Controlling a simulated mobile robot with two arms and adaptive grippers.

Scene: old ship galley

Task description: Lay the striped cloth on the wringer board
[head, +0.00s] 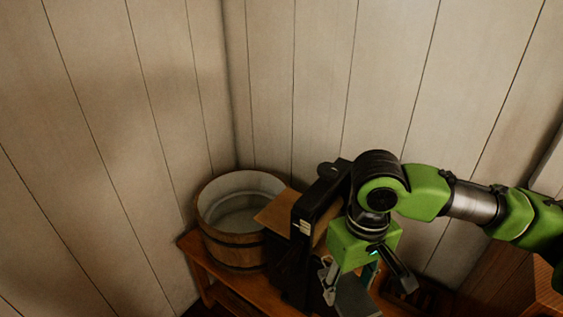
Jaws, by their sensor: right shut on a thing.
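My right gripper (366,286) reaches down from the right, in front of the wringer. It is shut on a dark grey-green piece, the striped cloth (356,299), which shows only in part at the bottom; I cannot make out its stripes. The wringer (309,228) is a dark upright frame beside the tub. Its tan wringer board (275,213) juts left over the tub's rim, and its visible top is bare. My arm and gripper hide the wringer's right side. My left gripper is not in view.
A round wooden tub (234,245) with a pale inside stands on a wooden bench (205,273) in the corner. Plank walls (290,80) close in behind and to the left. A brown wooden box-like piece (510,280) stands at the lower right.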

